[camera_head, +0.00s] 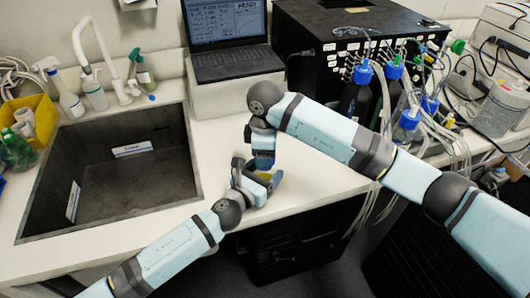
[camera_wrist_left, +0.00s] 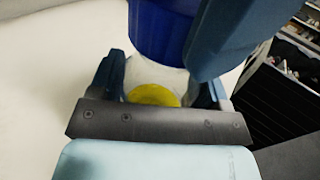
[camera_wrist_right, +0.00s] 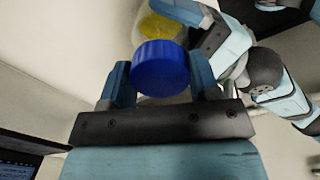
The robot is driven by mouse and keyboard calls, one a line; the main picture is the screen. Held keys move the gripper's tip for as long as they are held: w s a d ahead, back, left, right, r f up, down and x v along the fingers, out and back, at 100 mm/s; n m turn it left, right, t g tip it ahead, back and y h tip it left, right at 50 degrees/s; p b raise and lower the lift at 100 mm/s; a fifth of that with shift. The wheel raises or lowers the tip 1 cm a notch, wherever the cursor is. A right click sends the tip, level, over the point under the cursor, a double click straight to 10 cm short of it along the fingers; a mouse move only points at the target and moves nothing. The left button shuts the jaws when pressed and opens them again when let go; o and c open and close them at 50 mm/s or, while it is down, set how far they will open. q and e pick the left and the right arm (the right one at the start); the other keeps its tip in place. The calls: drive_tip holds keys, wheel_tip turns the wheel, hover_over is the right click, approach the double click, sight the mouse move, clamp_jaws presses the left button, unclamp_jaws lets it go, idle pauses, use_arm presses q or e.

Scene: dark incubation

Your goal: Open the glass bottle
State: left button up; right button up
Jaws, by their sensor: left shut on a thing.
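The glass bottle has a dark blue screw cap, clear in the right wrist view (camera_wrist_right: 160,68) and at the top of the left wrist view (camera_wrist_left: 163,30). A yellow patch (camera_wrist_left: 153,95) shows on its pale body. My left gripper (camera_head: 262,184) is shut on the bottle's body, one finger on each side. My right gripper (camera_head: 263,160) is at the cap, with its fingers (camera_wrist_right: 162,82) on either side of it. Whether they press on the cap is not clear. The cap is on the bottle. In the head view the grippers hide most of the bottle.
A dark sink (camera_head: 120,180) lies to the left, with spray bottles (camera_head: 65,95) behind it. A laptop (camera_head: 230,45) stands at the back. A black device (camera_head: 340,35) with tubes and blue-capped bottles (camera_head: 357,95) stands at the back right. The bench edge runs below the grippers.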

drive_tip(key=n, duration=0.6)
drive_tip(key=shift+r+n, duration=0.1)
drive_tip(key=shift+n, duration=0.2)
drive_tip(key=n, duration=1.3)
drive_tip(key=shift+n, duration=0.4)
drive_tip(key=n, duration=0.4)
drive_tip(key=shift+n, duration=0.3)
drive_tip(key=n, duration=0.4)
drive_tip(key=shift+n, duration=0.3)
drive_tip(key=n, duration=1.7)
drive_tip(key=shift+r+n, duration=0.1)
drive_tip(key=shift+n, duration=0.2)
drive_tip(key=n, duration=0.6)
drive_tip(key=shift+n, duration=0.3)
drive_tip(key=shift+r, duration=0.2)
drive_tip(key=shift+r, duration=0.9)
